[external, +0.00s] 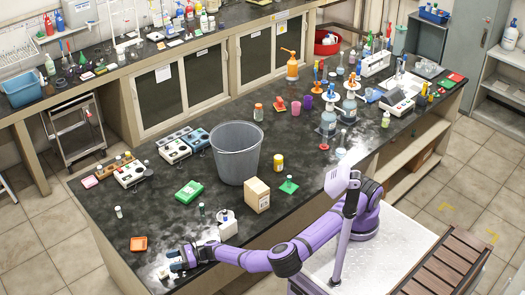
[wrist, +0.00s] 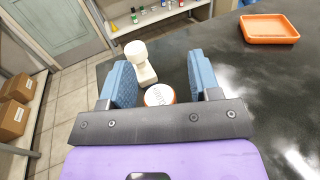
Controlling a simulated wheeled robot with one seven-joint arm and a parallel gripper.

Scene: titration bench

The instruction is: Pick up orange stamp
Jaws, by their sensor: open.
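My gripper (external: 172,261) is open, low over the front left corner of the dark bench. In the wrist view its two blue fingers (wrist: 160,80) stand apart. A small round object with a white, marked top and an orange rim (wrist: 160,95) shows between them, partly hidden by the gripper's bar; it looks like the orange stamp. I cannot tell whether the fingers touch it. A white piece with a round head (wrist: 140,62) stands just beyond, near the left finger. In the external view the arm hides the round object.
An orange tray (external: 139,243) lies near the bench's left edge; it also shows in the wrist view (wrist: 270,28). The bench edge is close to my gripper.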

